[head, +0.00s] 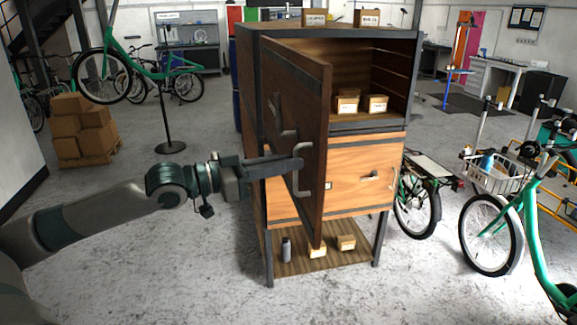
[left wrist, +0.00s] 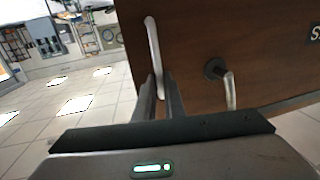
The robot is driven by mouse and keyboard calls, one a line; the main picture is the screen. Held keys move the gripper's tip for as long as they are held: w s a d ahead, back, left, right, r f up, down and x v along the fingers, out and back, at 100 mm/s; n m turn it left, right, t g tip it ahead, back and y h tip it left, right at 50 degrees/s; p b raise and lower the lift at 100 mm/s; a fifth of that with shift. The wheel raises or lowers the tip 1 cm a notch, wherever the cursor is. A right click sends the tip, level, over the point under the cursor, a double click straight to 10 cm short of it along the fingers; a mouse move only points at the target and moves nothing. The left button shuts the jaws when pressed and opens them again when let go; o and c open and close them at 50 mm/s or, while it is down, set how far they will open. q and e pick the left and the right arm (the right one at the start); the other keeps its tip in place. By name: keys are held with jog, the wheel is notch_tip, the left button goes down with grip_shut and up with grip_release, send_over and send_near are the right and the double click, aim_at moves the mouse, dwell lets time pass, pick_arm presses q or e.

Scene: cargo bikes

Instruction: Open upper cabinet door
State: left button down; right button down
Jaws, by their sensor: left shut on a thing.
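The cabinet (head: 336,35) has an upper door (head: 309,100) of dark brown wood, swung out toward me so that the upper compartment stands open. A silver bar handle (head: 304,181) is on the door's face, with a lever latch (head: 283,127) above it. My left gripper (head: 297,164) is at the bar handle. In the left wrist view the handle (left wrist: 152,42) runs down between the fingers (left wrist: 161,92), which are shut on it. The latch (left wrist: 228,88) is to their right, apart from them. My right gripper is not in view.
Small boxes (head: 347,103) sit inside the open compartment. A closed lower wooden front (head: 362,167) is below it. A bottle (head: 286,250) stands on the bottom shelf. A green bike (head: 530,230) stands at right.

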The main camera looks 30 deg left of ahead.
pick_arm(q)
jog(key=shift+w+a+r+t, duration=0.3)
jog(key=shift+a+r, duration=0.15)
jog(key=shift+r, duration=0.1)
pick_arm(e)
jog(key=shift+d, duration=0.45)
pick_arm(q)
jog(key=c, duration=1.8)
grip_release()
jog(key=shift+a+f, duration=0.1)
jog(key=shift+a, duration=0.05)
jog(key=shift+c, duration=0.2)
jog(key=shift+w+a+f+y, duration=0.15)
jog(key=shift+f+y, duration=0.15)
jog(key=shift+f, duration=0.2)
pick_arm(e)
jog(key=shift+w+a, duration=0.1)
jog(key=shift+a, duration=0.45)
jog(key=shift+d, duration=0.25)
pick_arm(q)
jog(key=shift+f, duration=0.1)
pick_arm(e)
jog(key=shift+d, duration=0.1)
pick_arm(q)
jog(key=shift+s, duration=0.25)
